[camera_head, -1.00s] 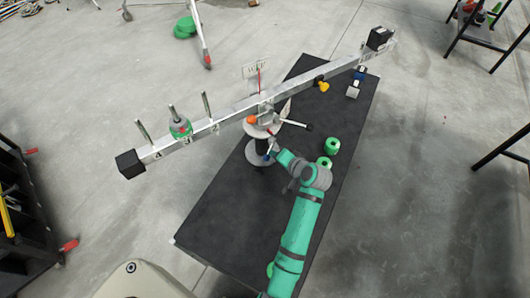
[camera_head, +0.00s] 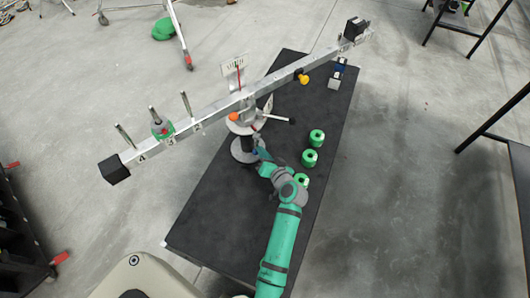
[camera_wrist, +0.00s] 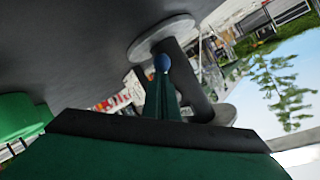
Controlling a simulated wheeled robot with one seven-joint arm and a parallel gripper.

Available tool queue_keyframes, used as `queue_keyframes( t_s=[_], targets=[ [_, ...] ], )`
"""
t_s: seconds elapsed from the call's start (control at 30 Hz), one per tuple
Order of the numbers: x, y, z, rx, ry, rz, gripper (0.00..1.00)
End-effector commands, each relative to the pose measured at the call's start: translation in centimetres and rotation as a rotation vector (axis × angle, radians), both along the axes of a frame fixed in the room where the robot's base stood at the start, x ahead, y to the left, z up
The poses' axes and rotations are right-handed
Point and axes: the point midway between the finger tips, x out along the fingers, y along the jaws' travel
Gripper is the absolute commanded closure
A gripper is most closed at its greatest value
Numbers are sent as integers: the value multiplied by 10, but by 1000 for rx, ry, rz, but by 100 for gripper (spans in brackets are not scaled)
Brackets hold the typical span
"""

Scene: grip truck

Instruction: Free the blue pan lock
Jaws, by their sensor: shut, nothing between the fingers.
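The blue pan lock is a small round blue knob (camera_wrist: 161,62) on the dark column, seen in the wrist view just beyond my gripper's tips. In the head view my arm and gripper mostly hide it. My gripper (camera_head: 261,152) is low beside the right side of the column of the balance stand (camera_head: 243,150). In the wrist view my gripper (camera_wrist: 161,95) is shut, with its narrow green fingers pointing at the knob. I cannot tell whether they touch it. The long metal beam (camera_head: 215,112) rests across the stand, its right end higher in the picture.
Green ring weights (camera_head: 311,157) lie on the black table (camera_head: 215,215) right of my gripper, close to my forearm. A green weight (camera_head: 162,130) sits on a beam peg. A yellow knob (camera_head: 303,79) hangs under the beam. The table's front left is clear.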

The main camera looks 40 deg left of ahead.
Motion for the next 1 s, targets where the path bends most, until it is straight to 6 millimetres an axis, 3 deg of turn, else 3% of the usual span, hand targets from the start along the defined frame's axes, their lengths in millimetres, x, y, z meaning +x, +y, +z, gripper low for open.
queue_keyframes(
  t_s=[0.23, 1.0],
  targets=[
    [-5, 6, -10, -8, 14, 14, 100],
    [-3, 10, -15, -7, 16, 21, 100]
  ],
)
